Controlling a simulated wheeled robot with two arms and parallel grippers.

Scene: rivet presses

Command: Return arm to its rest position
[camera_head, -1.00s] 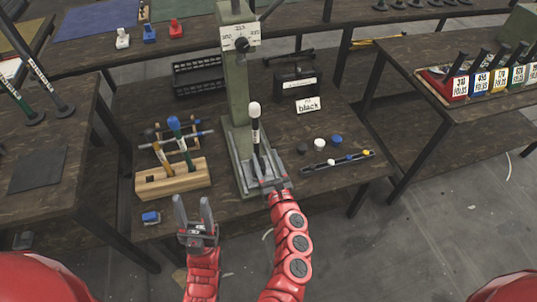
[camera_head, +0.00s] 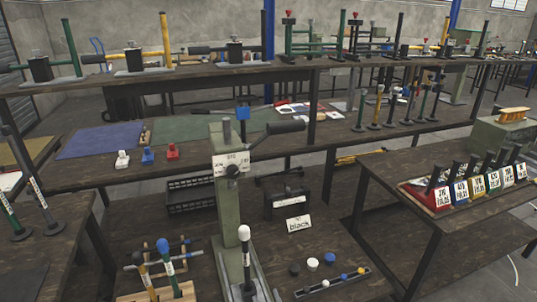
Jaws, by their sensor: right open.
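The green rivet press (camera_head: 230,195) stands on the dark wooden bench, with a dial plate near its top. A tool with a white cap and black shaft (camera_head: 245,255) stands upright at the press base. Only a sliver of my right gripper (camera_head: 275,294) seems to show at the bottom edge, just right of the press base. The gripper is open, and most of it and its arm are below the picture. I cannot tell whether it touches the base. My left gripper is out of view.
A tool rack (camera_head: 165,290) is at left. Coloured label bins (camera_head: 470,190) sit on the right table.

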